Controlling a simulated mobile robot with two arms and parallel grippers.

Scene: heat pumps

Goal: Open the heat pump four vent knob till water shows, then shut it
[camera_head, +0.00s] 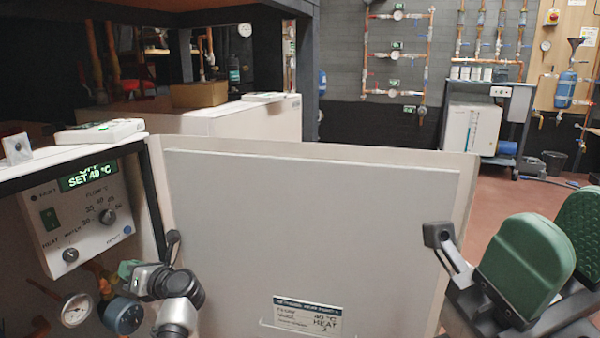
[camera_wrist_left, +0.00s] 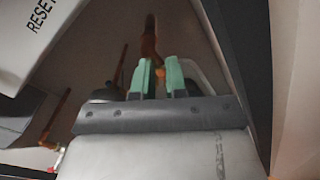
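The heat pump at the left has a control panel (camera_head: 75,215) with a dial and a display reading SET 40 °C. Brass pipework and a white gauge (camera_head: 76,309) sit below it. My left gripper (camera_head: 128,269) is below the panel, close to the pipework. In the left wrist view its green fingers (camera_wrist_left: 158,80) stand a little apart, with something small and orange-brown between or behind them; I cannot tell if they touch it. No vent knob can be made out clearly. My right gripper (camera_head: 555,243) is at the right, its green pads apart, empty.
A large pale panel (camera_head: 310,220) with a label stands just right of my left gripper. Copper pipe racks (camera_head: 396,55) hang on the far wall. Red floor (camera_head: 510,195) is open beyond the panel.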

